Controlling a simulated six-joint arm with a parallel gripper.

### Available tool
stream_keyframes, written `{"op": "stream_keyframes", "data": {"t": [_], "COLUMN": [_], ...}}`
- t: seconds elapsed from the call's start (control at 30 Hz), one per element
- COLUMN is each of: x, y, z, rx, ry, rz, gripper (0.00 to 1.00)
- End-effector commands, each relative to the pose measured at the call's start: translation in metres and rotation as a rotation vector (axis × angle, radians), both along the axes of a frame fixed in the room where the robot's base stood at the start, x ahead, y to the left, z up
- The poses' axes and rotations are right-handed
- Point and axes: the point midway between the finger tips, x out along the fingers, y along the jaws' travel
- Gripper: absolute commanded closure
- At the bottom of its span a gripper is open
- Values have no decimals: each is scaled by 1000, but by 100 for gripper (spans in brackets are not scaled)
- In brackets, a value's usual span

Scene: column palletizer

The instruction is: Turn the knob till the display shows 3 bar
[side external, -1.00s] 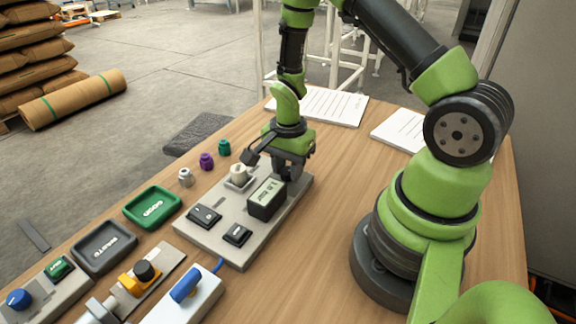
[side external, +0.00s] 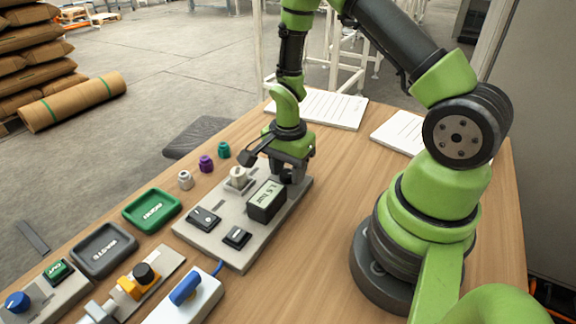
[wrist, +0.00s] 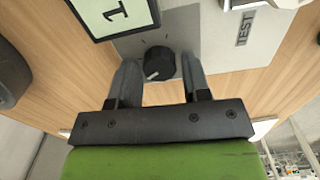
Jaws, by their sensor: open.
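The black knob (wrist: 159,64) stands on the grey panel in the wrist view, with a pale mark on its lower left. My gripper (wrist: 160,72) is open, one finger on each side of the knob with small gaps visible. In the side view my gripper (side external: 291,172) points down at the panel's far right end and mostly hides the knob. The display (side external: 266,200) is a dark box beside it; its small digits look like 1.5 bar.
The grey panel (side external: 217,245) also carries a white-topped fitting (side external: 238,177) and two black switches (side external: 204,218) (side external: 237,237). Green (side external: 152,208) and dark grey (side external: 104,247) trays stand left. The table right of the panel is clear.

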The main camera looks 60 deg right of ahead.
Motion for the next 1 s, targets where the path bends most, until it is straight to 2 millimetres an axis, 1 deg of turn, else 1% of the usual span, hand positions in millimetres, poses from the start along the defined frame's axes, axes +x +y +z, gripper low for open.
{"op": "stream_keyframes", "data": {"t": [0.07, 0.17, 0.5, 0.6, 0.77, 1.0], "x": [1, 1, 1, 1, 0, 0], "y": [0, 0, 0, 0, 0, 0], "z": [3, 13, 73, 86, 98, 99], "rx": [-1, -1, -1, -1, 0, 0], "ry": [-2, -5, -7, -5, -2, 0], "rz": [0, 1, 0, 1, 0, 0], "gripper": [56, 56, 56, 56, 56, 56]}}
